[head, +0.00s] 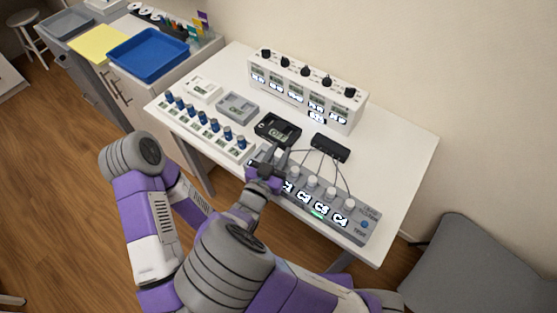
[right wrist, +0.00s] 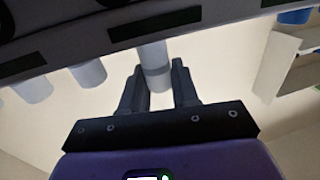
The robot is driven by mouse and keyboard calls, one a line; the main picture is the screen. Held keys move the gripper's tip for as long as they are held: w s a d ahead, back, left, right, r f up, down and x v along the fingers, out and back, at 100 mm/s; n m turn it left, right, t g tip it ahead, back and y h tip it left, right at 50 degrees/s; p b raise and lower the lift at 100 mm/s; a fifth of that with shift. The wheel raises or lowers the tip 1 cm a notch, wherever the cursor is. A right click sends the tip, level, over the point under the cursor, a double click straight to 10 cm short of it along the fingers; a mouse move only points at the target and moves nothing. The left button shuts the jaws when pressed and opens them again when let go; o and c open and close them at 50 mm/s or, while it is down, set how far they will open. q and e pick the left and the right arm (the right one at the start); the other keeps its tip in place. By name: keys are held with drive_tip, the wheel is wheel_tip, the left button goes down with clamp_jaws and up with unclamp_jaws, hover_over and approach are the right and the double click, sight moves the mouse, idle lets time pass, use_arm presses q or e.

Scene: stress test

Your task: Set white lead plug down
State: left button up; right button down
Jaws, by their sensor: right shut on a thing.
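My right gripper (head: 264,170) is over the left end of the grey tester (head: 359,229) on the white table. In the right wrist view its two fingers (right wrist: 160,88) are shut on a white lead plug (right wrist: 154,55), a pale cylinder. The plug's far end meets the dark panel edge there; I cannot tell whether it is seated. Other white plugs stand in a row on the tester (head: 330,193), and some also show in the wrist view (right wrist: 88,73). Thin leads run from a black box (head: 330,148) to the row. My left gripper is not in view.
A white unit with black knobs (head: 308,92) stands at the back. A row of blue-topped parts (head: 205,125), a grey device (head: 238,106) and a black device (head: 278,129) lie left of the tester. A blue tray (head: 148,55) is on the side cabinet. The table's right end is clear.

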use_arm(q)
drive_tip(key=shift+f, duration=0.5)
use_arm(e)
drive_tip(key=shift+f, duration=1.15)
use_arm(q)
drive_tip(key=shift+b, duration=0.3)
use_arm(e)
drive_tip(key=shift+f, duration=0.2)
drive_tip(key=c, duration=0.8)
unclamp_jaws()
drive_tip(key=shift+c, duration=0.2)
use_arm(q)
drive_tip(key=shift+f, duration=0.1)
use_arm(e)
drive_tip(key=shift+r, duration=0.1)
